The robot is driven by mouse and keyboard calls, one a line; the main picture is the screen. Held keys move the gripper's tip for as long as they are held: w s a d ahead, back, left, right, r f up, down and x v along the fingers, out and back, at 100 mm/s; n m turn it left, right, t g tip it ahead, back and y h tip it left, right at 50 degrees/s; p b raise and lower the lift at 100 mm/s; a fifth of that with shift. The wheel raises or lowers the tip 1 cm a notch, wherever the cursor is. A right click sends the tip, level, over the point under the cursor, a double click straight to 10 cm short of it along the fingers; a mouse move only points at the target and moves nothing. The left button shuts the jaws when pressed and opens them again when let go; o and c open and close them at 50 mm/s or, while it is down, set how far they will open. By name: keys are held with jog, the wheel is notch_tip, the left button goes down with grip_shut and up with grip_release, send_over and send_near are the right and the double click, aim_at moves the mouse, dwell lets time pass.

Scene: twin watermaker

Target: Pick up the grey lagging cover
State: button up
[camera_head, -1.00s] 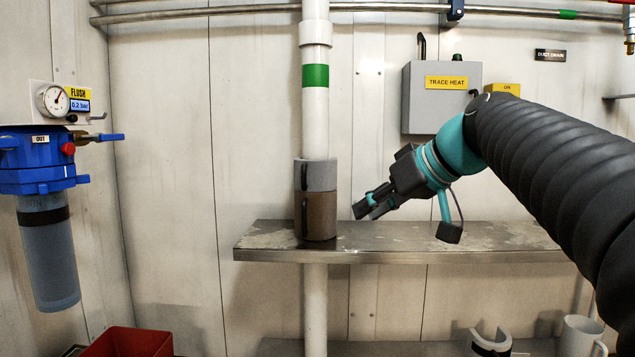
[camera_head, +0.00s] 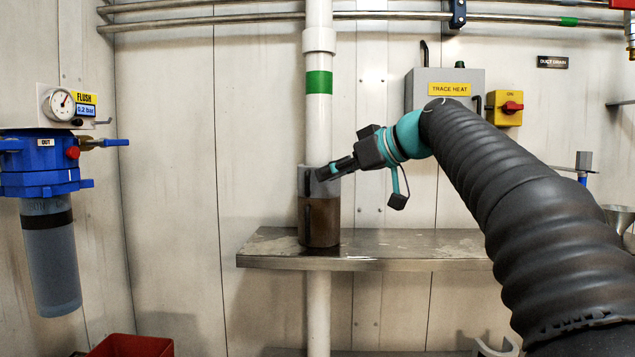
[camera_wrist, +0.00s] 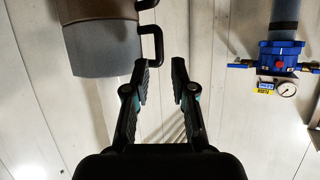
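The grey lagging cover (camera_head: 308,186) is around the white vertical pipe, directly above a brown cover (camera_head: 320,225) that rests on the steel shelf. In the wrist view, the grey cover (camera_wrist: 100,50) is at the upper left, with its black handle (camera_wrist: 152,43) jutting to the right. My gripper (camera_head: 321,173) is in front of the grey cover and hides part of it in the head view. In the wrist view, my gripper (camera_wrist: 160,67) is open and empty. The handle is just beyond the fingertips, apart from them.
The steel shelf (camera_head: 410,244) is clear to the right of the covers. A blue filter housing (camera_head: 45,165) with a gauge is at the left. A trace heat box (camera_head: 420,90) and yellow switch (camera_head: 504,108) are on the wall. A red bin (camera_head: 130,346) is at the lower left.

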aim_at(309, 182)
jog(key=shift+x, duration=2.9)
jog(key=shift+d, duration=0.1)
grip_shut()
